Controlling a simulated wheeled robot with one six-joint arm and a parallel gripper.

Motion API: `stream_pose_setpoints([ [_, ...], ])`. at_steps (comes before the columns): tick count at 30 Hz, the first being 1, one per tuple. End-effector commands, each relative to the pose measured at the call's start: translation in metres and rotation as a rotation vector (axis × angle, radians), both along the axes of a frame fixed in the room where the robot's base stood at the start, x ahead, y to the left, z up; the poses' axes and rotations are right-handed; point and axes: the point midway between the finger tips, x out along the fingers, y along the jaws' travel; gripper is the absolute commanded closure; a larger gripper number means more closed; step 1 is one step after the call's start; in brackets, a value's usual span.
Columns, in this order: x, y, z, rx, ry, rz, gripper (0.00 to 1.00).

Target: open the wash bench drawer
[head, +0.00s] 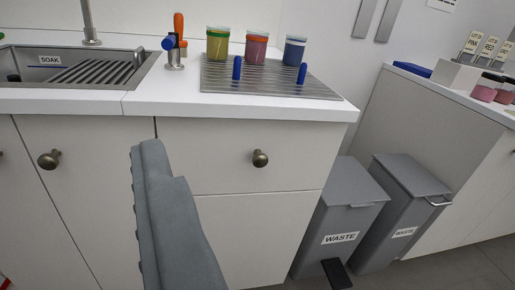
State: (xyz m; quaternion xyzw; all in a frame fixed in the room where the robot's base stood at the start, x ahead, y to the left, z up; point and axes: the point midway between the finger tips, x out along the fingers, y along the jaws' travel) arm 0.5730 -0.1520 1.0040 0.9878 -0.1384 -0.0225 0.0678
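The wash bench drawer (210,165) is the upper white front under the right part of the worktop. It looks shut, flush with the panel below. Its round dark bronze knob (260,158) sits near the middle of the front. My gripper (158,160) shows as a grey shape rising from the bottom edge, left of the knob and in front of the drawer's left end. It appears apart from the knob. Its fingers cannot be told apart, so whether it is open or shut is unclear. It hides part of the drawer front and the panel below.
The worktop (150,104) holds a SOAK sink (70,88), and a ribbed drain board (225,85) with three jars (257,48) and two blue pegs (237,68). Another knob (48,159) is on the left door. Two grey WASTE bins (345,195) stand right of the bench.

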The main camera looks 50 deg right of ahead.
Motion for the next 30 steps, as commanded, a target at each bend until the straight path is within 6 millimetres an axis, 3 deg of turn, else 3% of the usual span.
stream_pose_setpoints([
  [3, 0.02, -0.034, -0.031, -0.016, 0.01, -0.043, 0.48],
  [9, 0.042, -0.088, -0.081, -0.048, 0.014, -0.108, 0.48],
  [18, 0.054, -0.169, -0.163, -0.09, 0.025, -0.199, 0.48],
  [24, 0.049, -0.208, -0.206, -0.11, 0.027, -0.246, 0.48],
  [30, 0.046, -0.225, -0.226, -0.12, 0.026, -0.266, 0.48],
])
